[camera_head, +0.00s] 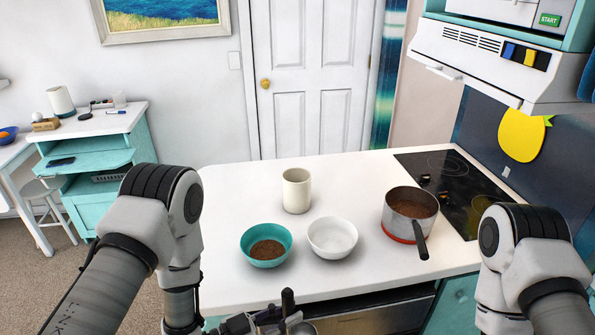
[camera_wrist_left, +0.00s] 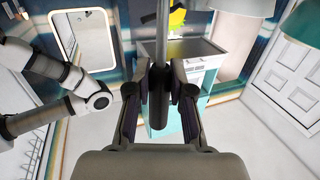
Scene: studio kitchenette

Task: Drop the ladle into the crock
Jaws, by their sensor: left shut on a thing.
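The crock (camera_head: 296,192) is a plain cream cylinder standing upright toward the back of the white counter, behind the two bowls. My left gripper (camera_head: 283,318) is low at the front edge of the counter, well short of the crock. It is shut on the ladle, whose black handle (camera_head: 288,299) sticks up there. In the left wrist view the dark handle (camera_wrist_left: 160,100) lies between the two fingers of the gripper (camera_wrist_left: 160,86), and a thin grey stem runs up from it. The ladle's bowl is not clearly seen. My right gripper is out of view.
A teal bowl (camera_head: 248,248) with brown contents and a white bowl (camera_head: 332,252) stand between the front edge and the crock. A saucepan (camera_head: 400,226) with brown contents stands to the right, handle toward the front, beside the black cooktop (camera_head: 452,180). The counter around the crock is clear.

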